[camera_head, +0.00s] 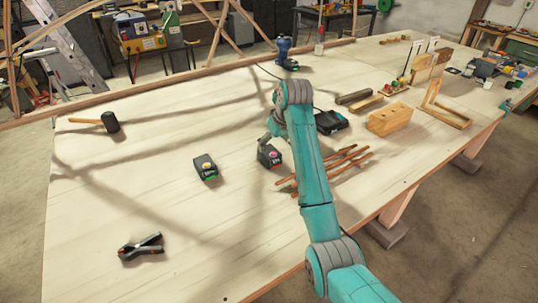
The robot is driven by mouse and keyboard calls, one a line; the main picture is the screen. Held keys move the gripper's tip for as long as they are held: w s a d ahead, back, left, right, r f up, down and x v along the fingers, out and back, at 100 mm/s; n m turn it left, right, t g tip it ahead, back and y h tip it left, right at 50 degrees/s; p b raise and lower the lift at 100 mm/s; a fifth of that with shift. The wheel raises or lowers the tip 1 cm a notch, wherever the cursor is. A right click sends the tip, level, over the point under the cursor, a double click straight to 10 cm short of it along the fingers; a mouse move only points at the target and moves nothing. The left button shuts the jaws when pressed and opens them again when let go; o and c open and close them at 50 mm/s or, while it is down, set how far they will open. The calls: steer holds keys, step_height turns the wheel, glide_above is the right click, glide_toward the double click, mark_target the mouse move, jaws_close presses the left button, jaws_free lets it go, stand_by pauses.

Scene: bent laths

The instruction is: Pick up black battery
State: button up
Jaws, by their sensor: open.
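Two black batteries lie on the wooden table (110,215). One black battery (269,156), with a pink mark on top, is just below my gripper (268,140). The other black battery (205,167), with yellow and green marks, lies further left, clear of the arm. My gripper is open and small in view, partly hidden behind my teal arm. I cannot tell whether its fingers touch the battery below it.
Thin brown laths (340,163) lie partly behind my arm. A black charger-like block (331,122) and a wooden block (389,119) are to the right. A mallet (110,122) is at left, a black clamp (141,247) at front left. The left middle is mostly clear.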

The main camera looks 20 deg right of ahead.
mark_target(270, 151)
steer(key=shift+x, duration=3.45)
steer(key=c, duration=1.5)
